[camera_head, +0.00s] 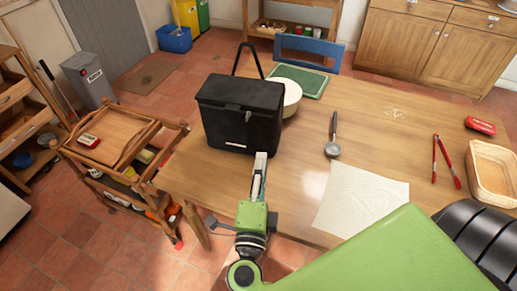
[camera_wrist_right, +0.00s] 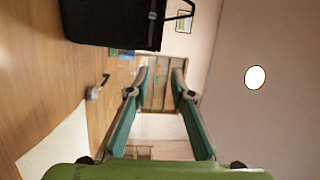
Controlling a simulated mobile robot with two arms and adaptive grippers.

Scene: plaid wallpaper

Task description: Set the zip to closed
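A black box-shaped bag (camera_head: 240,112) stands upright on the wooden table with its handle raised. A small light-grey piece (camera_head: 248,107), perhaps the zip pull, shows on it near the top edge. I cannot tell how far the zip runs. The bag also fills the top of the right wrist view (camera_wrist_right: 110,22), with a small pale piece (camera_wrist_right: 152,16) on its side. My right gripper (camera_head: 261,157) is just in front of the bag, at its lower right in the head view. In the wrist view its fingers (camera_wrist_right: 159,72) are apart with nothing between them. My left gripper is out of view.
On the table (camera_head: 375,135), a cream bowl (camera_head: 292,96) sits close behind the bag. A ladle (camera_head: 333,137), white cloth (camera_head: 362,197), red tongs (camera_head: 446,160) and wicker basket (camera_head: 492,172) lie to the right. A wooden trolley (camera_head: 112,140) stands left of the table.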

